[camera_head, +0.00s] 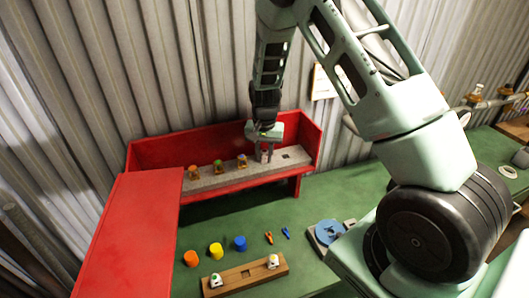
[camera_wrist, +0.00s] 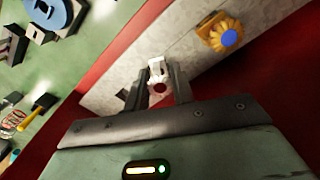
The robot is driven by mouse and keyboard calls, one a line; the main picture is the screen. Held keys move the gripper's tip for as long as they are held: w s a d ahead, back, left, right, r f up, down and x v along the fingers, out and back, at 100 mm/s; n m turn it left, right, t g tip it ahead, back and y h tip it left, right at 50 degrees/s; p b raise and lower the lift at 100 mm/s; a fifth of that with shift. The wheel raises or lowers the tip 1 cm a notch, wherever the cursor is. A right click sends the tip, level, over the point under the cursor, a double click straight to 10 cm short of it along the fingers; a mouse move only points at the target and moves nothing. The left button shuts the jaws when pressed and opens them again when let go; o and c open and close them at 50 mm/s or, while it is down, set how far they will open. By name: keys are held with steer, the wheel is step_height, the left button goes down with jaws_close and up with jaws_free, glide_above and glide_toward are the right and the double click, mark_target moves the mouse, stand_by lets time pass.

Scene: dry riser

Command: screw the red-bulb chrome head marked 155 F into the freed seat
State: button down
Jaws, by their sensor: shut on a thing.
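My gripper (camera_head: 264,145) is over the grey bar (camera_head: 215,180) in the red cabinet. In the wrist view my gripper (camera_wrist: 161,88) has its fingers around a pale head (camera_wrist: 157,66) with a dark red bulb. I take this for the red-bulb chrome head; its marking is not legible. It sits low at the bar, but I cannot tell whether it is in a seat, because the fingers hide its base. A dark square opening (camera_head: 286,155) lies beside it in the bar and also shows in the wrist view (camera_wrist: 121,94). A brass head with a blue bulb (camera_wrist: 222,36) stands on the other side.
Brass heads with orange (camera_head: 193,171), green (camera_head: 218,166) and blue (camera_head: 241,160) tops line the bar. The cabinet's red walls (camera_head: 165,150) enclose it. Coloured caps (camera_head: 216,251), a wooden rack (camera_head: 245,275) with two white heads and a blue disc (camera_head: 329,231) occupy the green bench.

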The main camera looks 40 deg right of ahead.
steer(key=m+p, duration=0.1)
steer(key=m, duration=0.2)
steer(key=shift+a+r+m, duration=0.1)
steer(key=shift+m, duration=0.3)
steer(key=shift+f+m+p, duration=0.2)
steer(key=shift+m+p, duration=0.15)
steer(key=shift+m, duration=0.55)
steer(key=shift+r+m+p, duration=0.2)
steer(key=shift+m+p, duration=0.4)
steer(key=shift+m, duration=0.3)
steer(key=m+p, duration=0.1)
steer(key=m, duration=0.2)
steer(key=shift+f+m, duration=0.2)
steer(key=shift+m, duration=0.3)
steer(key=c, duration=1.1)
jaws_free()
